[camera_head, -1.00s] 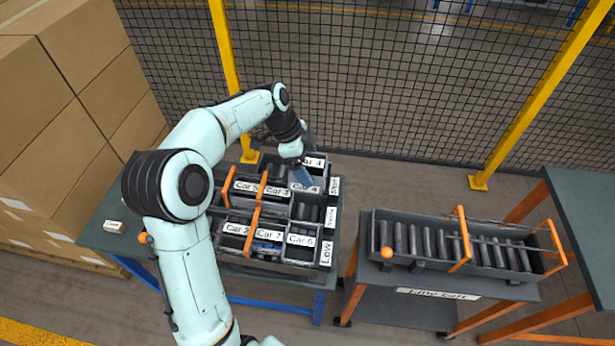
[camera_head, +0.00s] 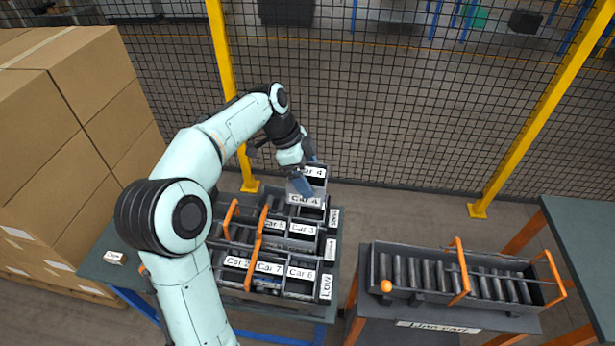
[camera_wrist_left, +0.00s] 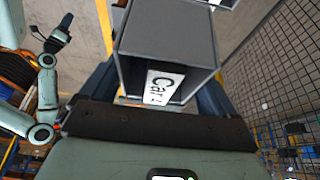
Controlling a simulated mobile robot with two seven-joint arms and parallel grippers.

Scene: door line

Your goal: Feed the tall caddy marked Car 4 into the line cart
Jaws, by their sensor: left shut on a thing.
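The grey caddy marked Car 4 (camera_head: 307,201) is in the air above the back right of the sorting rack, its labels facing the camera. My left gripper (camera_head: 308,178) is shut on it. In the left wrist view the caddy (camera_wrist_left: 170,40) fills the space between the fingers, with part of its Car label showing. The line cart (camera_head: 430,324) stands at the right with a roller-lined trough (camera_head: 450,276), orange hoops and an orange knob (camera_head: 386,286). No caddy lies in the trough. An arm with a dark gripper (camera_wrist_left: 58,35) shows at the left wrist view's edge, its jaws unclear.
The rack (camera_head: 327,287) holds other caddies, marked Car 2, Car 3, Car 5, Car 6 and Car 7, with orange handles. Cardboard boxes (camera_head: 60,150) are stacked at the left. A mesh fence (camera_head: 400,110) runs behind. A gap separates the rack table from the cart.

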